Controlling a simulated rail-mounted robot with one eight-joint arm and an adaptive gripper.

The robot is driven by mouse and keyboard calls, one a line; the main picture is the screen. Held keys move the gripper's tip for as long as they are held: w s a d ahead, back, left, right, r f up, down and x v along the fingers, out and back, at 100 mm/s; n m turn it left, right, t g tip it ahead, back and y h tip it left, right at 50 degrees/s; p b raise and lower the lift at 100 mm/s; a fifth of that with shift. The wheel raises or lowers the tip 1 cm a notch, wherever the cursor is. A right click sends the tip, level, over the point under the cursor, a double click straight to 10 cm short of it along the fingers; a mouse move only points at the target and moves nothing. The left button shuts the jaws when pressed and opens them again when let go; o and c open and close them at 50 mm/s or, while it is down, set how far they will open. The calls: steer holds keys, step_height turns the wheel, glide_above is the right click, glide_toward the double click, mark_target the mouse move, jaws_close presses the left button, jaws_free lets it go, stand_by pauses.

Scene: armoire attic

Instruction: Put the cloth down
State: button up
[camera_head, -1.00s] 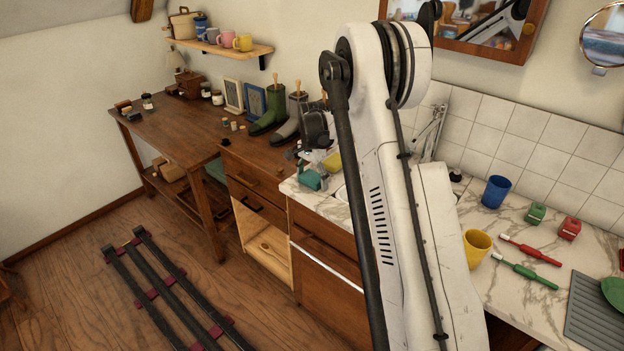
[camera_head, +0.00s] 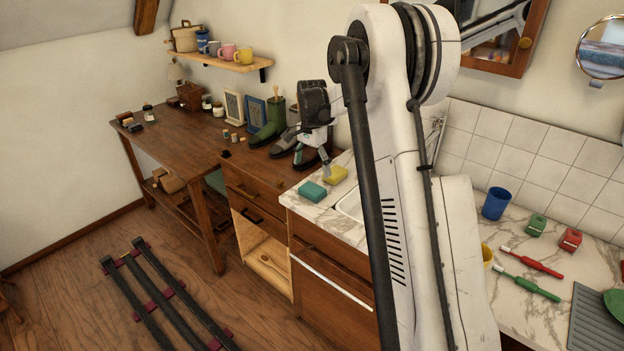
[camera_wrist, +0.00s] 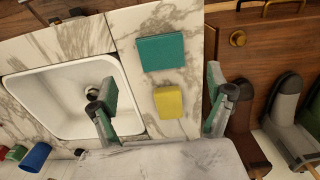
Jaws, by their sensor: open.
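A flat teal rectangle, which looks like the folded cloth (camera_head: 312,191), lies on the marble counter (camera_head: 290,190) near its left front corner; it also shows in the wrist view (camera_wrist: 162,53). A yellow block like a sponge (camera_head: 337,176) lies right beside it, also in the wrist view (camera_wrist: 169,102). My gripper (camera_head: 312,163) is open and empty above the counter's left end, behind the cloth. In the wrist view its two fingers (camera_wrist: 162,92) stand wide apart, with both the teal and yellow pieces lying on the counter beyond them.
A white sink (camera_wrist: 65,98) is beside the teal and yellow pieces. Boots (camera_head: 268,128) stand on the wooden cabinet close to my gripper. A blue cup (camera_head: 496,203), toothbrushes (camera_head: 528,262) and small boxes (camera_head: 570,239) are at the counter's right. My arm hides the counter's middle.

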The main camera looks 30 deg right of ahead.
steer(key=s+a+r+n+t, duration=0.2)
steer(key=s+a+r+n, duration=0.1)
steer(key=s+a+r, duration=0.4)
steer(key=s+a+r+n+t, duration=0.1)
steer(key=s+a+r+n, duration=0.2)
steer(key=s+a+r, duration=0.5)
steer(key=s+a+f+n+t, duration=0.1)
steer(key=s+a+n+t, duration=0.1)
steer(key=s, duration=0.9)
steer(key=s+a+n+t, duration=0.2)
steer(key=s+a+n, duration=0.2)
steer(key=s, duration=0.8)
steer(key=shift+a+f+n, duration=0.2)
steer(key=shift+f+n, duration=0.15)
steer(key=shift+n, duration=0.45)
steer(key=shift+f, duration=0.15)
steer(key=shift+f+b, duration=0.2)
steer(key=shift+b, duration=0.1)
